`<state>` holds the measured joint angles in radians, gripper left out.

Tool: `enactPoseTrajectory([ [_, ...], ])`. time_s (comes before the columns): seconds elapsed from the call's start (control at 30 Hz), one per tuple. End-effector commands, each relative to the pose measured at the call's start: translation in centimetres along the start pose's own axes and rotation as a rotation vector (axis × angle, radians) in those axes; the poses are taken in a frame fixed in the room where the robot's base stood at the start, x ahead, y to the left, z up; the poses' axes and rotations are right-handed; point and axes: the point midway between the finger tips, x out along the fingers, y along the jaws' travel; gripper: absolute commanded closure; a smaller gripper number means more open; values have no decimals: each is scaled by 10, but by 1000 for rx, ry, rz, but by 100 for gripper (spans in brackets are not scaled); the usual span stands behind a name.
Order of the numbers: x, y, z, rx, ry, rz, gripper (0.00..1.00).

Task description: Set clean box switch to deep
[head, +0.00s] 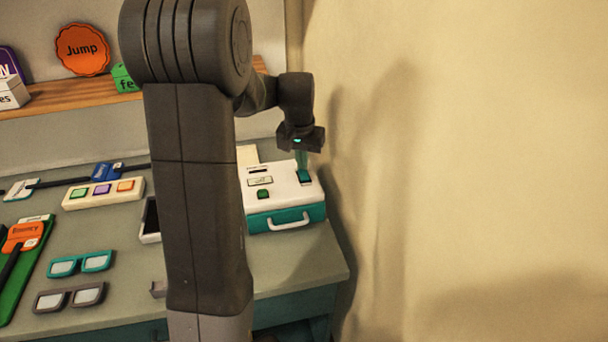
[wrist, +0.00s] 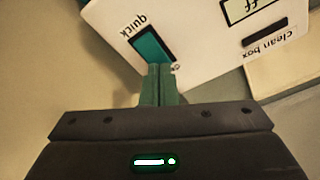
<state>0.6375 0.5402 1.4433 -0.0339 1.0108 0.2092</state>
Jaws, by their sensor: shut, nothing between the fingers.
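The clean box (head: 262,180) is a white-topped box with a teal front and a white handle, at the right end of the counter. Its teal switch (head: 305,177) is on the right of the top; in the wrist view the switch (wrist: 150,44) sits in a dark slot with "quick" printed at one end. The label at the other end is mostly hidden behind my fingers. My gripper (wrist: 158,70) is shut and empty, its green fingertips at the end of the switch away from "quick". I cannot tell whether they touch it, or which way it is set.
The box top also has a small display (wrist: 250,8), partly cut off and ending in "ff", a dark slot (wrist: 265,33) and a green button (head: 263,194). A wall (head: 450,150) stands close on the right. A button strip (head: 103,193) and glasses (head: 80,263) lie on the left.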

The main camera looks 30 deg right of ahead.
Motion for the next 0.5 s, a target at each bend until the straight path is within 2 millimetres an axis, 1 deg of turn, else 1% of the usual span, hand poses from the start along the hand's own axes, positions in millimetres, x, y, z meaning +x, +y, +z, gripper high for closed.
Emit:
enactPoseTrajectory([
  [0.4, 7, 0, 1, 0, -1, 0, 100],
  [0.5, 6, 0, 1, 0, -1, 0, 100],
])
